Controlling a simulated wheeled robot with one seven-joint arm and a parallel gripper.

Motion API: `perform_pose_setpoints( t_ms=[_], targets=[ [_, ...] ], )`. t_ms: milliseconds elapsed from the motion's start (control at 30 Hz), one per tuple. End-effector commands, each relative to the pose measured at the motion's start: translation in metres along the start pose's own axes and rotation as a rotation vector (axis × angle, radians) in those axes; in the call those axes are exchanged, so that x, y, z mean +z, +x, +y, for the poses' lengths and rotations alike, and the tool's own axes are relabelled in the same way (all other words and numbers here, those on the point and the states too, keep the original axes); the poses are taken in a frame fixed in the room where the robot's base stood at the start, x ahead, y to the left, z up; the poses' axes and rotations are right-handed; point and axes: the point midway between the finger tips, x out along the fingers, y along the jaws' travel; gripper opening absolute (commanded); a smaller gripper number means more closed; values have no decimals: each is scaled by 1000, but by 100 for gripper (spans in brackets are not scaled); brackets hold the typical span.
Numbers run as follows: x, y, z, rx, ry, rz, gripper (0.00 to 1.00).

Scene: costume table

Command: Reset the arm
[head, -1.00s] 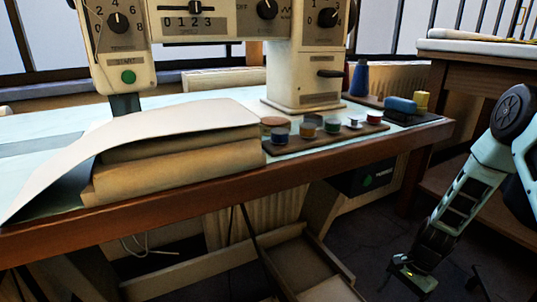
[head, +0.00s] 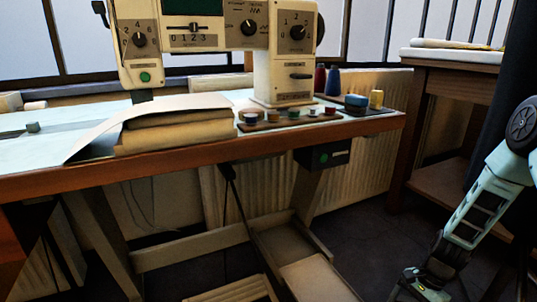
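My arm hangs down at the right side of the head view, to the right of the sewing table. My gripper (head: 420,287) is low at the bottom edge, well below the tabletop and apart from the table. Its fingers are dark, small and partly cut off by the frame, so I cannot tell if they are open or shut. I see nothing held in it.
The sewing table (head: 190,163) carries a large sewing machine (head: 280,78), folded fabric (head: 175,130), a bobbin tray (head: 290,119) and thread spools (head: 333,82). A wooden side table (head: 450,60) stands at right. Dark floor (head: 370,245) is open between them.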

Motion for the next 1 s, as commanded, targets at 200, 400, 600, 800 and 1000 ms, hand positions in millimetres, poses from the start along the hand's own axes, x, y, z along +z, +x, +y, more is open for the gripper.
perform_pose_setpoints(
  t_ms=[200,400,600,800,1000],
  targets=[
    [25,-20,-16,8,-100,14,81],
    [58,-42,-30,21,-223,26,81],
    [112,-73,-47,45,-416,49,81],
    [202,-117,-54,89,-730,84,81],
    [314,-162,-25,164,-1156,134,81]
  ],
)
